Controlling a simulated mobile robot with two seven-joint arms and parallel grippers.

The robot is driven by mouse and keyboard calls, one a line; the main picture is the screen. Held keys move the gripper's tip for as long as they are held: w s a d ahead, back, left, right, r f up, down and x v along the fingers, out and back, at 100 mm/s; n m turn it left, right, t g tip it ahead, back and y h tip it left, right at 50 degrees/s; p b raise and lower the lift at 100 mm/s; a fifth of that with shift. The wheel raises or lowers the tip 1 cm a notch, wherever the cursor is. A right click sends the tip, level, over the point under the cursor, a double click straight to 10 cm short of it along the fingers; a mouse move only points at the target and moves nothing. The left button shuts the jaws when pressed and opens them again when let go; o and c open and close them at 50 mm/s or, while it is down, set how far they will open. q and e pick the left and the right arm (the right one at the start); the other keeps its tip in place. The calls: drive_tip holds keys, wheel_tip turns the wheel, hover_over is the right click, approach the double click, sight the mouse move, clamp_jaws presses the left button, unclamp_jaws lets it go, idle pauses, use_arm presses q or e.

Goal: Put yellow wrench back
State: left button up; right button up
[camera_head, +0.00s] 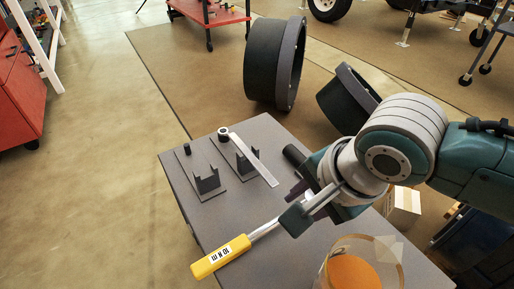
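The yellow wrench has a yellow handle with a white label (220,257), at the front left of the grey table (185,187). Its silver shaft runs up and right to my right gripper (303,205). The fingers are around the shaft's far end, which they hide. I cannot tell whether they are closed on it or whether the wrench touches the table. Left of centre, a dark holder (206,183) with a short peg stands empty. Beside it, a second holder (245,164) carries a silver tool (255,160) with a ring end. My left gripper is not in view.
A clear container with an orange top inside (352,271) stands at the table's front right. Two large dark rings (275,62) (346,97) are beyond the table. A red cart (207,14) and red cabinet (20,95) stand farther off. The floor left of the table is clear.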

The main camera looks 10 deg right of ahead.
sight(263, 234)
drive_tip(key=b+x, duration=0.2)
drive_tip(key=x, duration=0.1)
drive_tip(key=shift+w+d+f, duration=0.1)
drive_tip(key=shift+w+f, duration=0.2)
drive_tip(key=b+x, duration=0.2)
drive_tip(key=b, duration=0.1)
drive_tip(key=b+x, duration=0.1)
drive_tip(key=x, duration=0.1)
drive_tip(key=shift+s+f, duration=0.2)
drive_tip(key=shift+s, duration=0.05)
drive_tip(key=shift+w+a+f+b, duration=0.25)
drive_tip(key=shift+f+b, duration=0.15)
drive_tip(key=shift+b, duration=0.1)
drive_tip(key=shift+r, duration=0.1)
drive_tip(key=shift+c, duration=0.2)
clamp_jaws()
